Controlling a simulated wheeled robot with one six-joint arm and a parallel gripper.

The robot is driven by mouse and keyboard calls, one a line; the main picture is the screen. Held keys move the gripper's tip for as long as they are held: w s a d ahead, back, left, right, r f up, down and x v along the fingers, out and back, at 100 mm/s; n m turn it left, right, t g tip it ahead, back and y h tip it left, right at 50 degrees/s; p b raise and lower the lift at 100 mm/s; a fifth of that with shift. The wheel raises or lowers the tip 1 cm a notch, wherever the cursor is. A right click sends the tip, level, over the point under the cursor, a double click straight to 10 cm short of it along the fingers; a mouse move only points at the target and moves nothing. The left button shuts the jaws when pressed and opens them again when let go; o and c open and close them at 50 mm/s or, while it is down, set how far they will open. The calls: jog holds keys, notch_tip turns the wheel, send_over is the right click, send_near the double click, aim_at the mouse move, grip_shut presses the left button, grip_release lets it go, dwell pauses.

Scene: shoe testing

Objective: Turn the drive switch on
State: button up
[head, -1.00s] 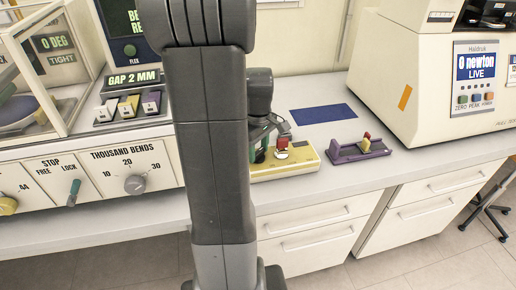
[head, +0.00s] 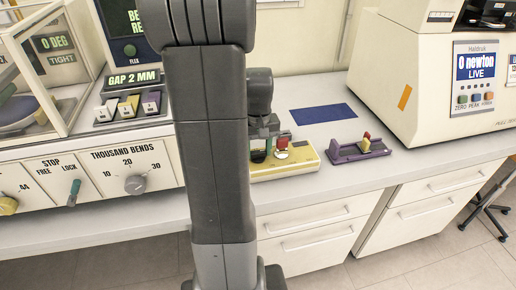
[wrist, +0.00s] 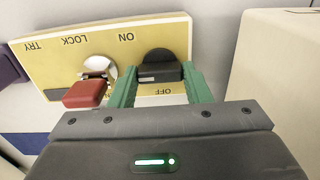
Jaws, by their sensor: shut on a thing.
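The yellow switch box (head: 300,161) sits on the bench in the head view, partly hidden by my arm. In the wrist view its yellow face (wrist: 60,62) reads TRY, LOCK, ON and OFF, upside down. A black switch (wrist: 160,72) lies between the green fingers of my gripper (wrist: 160,76), which is shut on it. Its lever is nearer the OFF label than the ON label. A red lever (wrist: 85,94) on a metal mount is just left of the fingers; it also shows in the head view (head: 281,143). My gripper (head: 260,153) is partly hidden there.
A purple fixture (head: 358,152) and a blue mat (head: 321,114) lie right of the box. A large cream machine (head: 410,80) stands farther right. A bending machine (head: 85,165) with knobs is at left. Bare bench lies in front of the purple fixture.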

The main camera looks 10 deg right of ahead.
aim_at(258, 151)
dwell(0.4)
jog(key=o, duration=1)
jog(key=shift+r, duration=0.1)
notch_tip(258, 151, up, 14)
jog(key=shift+f, duration=0.2)
jog(key=shift+f, duration=0.1)
notch_tip(258, 151, down, 14)
jog(key=shift+r, duration=0.2)
